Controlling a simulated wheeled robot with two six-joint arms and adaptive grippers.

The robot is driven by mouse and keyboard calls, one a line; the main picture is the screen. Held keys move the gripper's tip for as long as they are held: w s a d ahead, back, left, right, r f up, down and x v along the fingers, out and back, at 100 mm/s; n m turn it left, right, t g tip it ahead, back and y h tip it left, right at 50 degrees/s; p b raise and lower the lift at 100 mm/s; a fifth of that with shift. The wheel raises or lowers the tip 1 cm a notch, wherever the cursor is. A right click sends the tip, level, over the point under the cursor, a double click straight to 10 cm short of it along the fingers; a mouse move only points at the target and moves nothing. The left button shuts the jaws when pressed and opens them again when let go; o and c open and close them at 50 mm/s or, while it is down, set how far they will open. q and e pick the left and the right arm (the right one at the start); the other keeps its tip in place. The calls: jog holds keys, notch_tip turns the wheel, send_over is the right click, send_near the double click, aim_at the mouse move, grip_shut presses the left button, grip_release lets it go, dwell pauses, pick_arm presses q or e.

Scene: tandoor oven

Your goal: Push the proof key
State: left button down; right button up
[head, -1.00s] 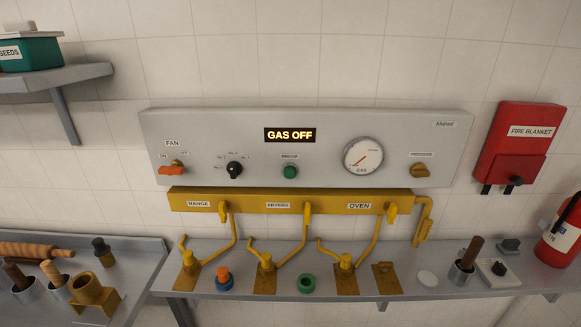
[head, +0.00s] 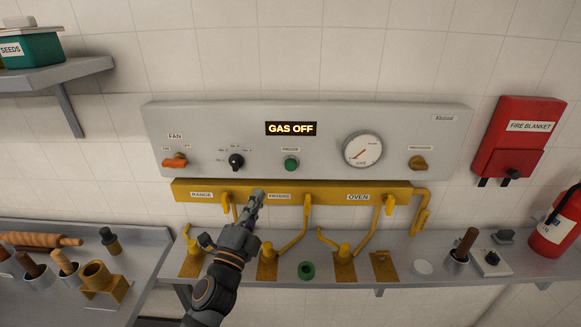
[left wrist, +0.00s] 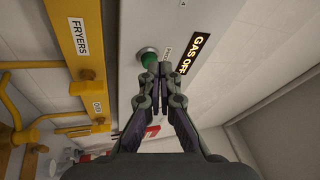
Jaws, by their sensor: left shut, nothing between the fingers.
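The proof key appears to be the round green button (head: 291,165) under a small, hard-to-read label, in the middle of the grey gas panel (head: 215,130). The panel's display (head: 291,128) reads GAS OFF. My left gripper (head: 257,194) is shut and empty. In the head view it is below and left of the button, in front of the yellow gas rail (head: 330,196). In the left wrist view the closed fingertips (left wrist: 157,68) point toward the green button (left wrist: 149,57) and overlap its lower edge. I cannot tell the remaining gap there. My right gripper is not in view.
An orange fan switch (head: 174,160), a black knob (head: 236,161), a gauge (head: 362,150) and a brass knob (head: 417,162) share the panel. Yellow valves and pipes hang below, over a shelf (head: 325,271) with small items. A fire blanket box (head: 518,140) hangs right.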

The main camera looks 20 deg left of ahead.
pick_arm(q)
jog(key=d+r+m+h, duration=0.2)
jog(key=d+m+h, duration=0.5)
jog(key=m+h, duration=0.2)
jog(key=shift+s+d+r+m+g, duration=0.2)
jog(key=shift+d+m+g, duration=0.15)
jog(key=shift+m, duration=0.55)
jog(key=b, duration=0.1)
send_near(291, 165)
jog(key=w+d+r, duration=0.3)
jog(key=w+d, duration=0.1)
jog(key=shift+w+f, duration=0.1)
jog(key=shift+f, duration=0.05)
